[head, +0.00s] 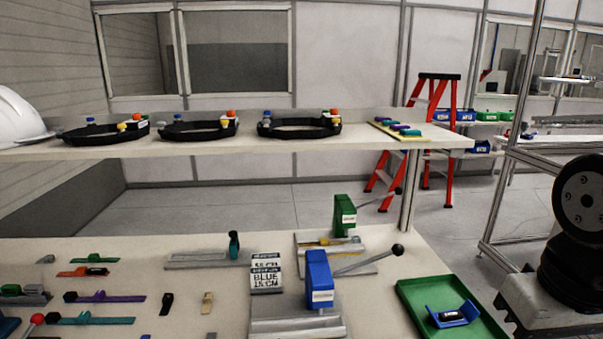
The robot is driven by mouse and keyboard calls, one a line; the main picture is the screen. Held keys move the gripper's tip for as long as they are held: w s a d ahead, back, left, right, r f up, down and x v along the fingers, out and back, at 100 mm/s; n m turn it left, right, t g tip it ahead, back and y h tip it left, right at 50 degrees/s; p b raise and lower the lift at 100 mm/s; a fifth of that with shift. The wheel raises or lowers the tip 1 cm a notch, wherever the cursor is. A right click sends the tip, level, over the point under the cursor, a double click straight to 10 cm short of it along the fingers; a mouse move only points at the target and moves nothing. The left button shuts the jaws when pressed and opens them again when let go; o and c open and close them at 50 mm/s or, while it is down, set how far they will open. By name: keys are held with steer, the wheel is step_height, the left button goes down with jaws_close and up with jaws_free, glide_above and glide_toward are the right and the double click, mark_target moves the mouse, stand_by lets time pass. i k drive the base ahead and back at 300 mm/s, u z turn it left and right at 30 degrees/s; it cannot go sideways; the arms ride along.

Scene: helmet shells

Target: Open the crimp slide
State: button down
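A blue lever press (320,282) stands on the lower bench on a grey metal base, with its lever and black ball knob (397,250) reaching to the right. A green lever press (344,214) stands behind it, with its lever also pointing right. A grey rail fixture (200,260) with a dark green upright handle (234,245) lies to the left. I cannot tell from this view which of these parts is the crimp slide, or whether it is open. My gripper is not in view; only a dark joint of my arm shows at the right edge.
A sign reading "BLUE 15 CM" (266,273) stands beside the blue press. A green tray (415,288) holds a blue cradle (454,315) with a dark part. The shelf above (300,141) carries black helmet rings and a white helmet (18,122). A red ladder (447,150) stands behind.

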mark_target(358, 247)
steer(key=z, duration=0.2)
steer(key=k, duration=0.25)
steer(key=z, duration=1)
steer(key=k, duration=1.1)
steer(key=z, duration=0.6)
steer(key=i, duration=1.45)
steer(key=u, duration=0.5)
steer(key=i, duration=2.6)
steer(key=u, duration=0.8)
steer(key=i, duration=2.05)
steer(key=u, duration=1.65)
steer(key=i, duration=1.2)
steer(key=u, duration=1.35)
steer(key=i, duration=0.35)
steer(key=u, duration=0.1)
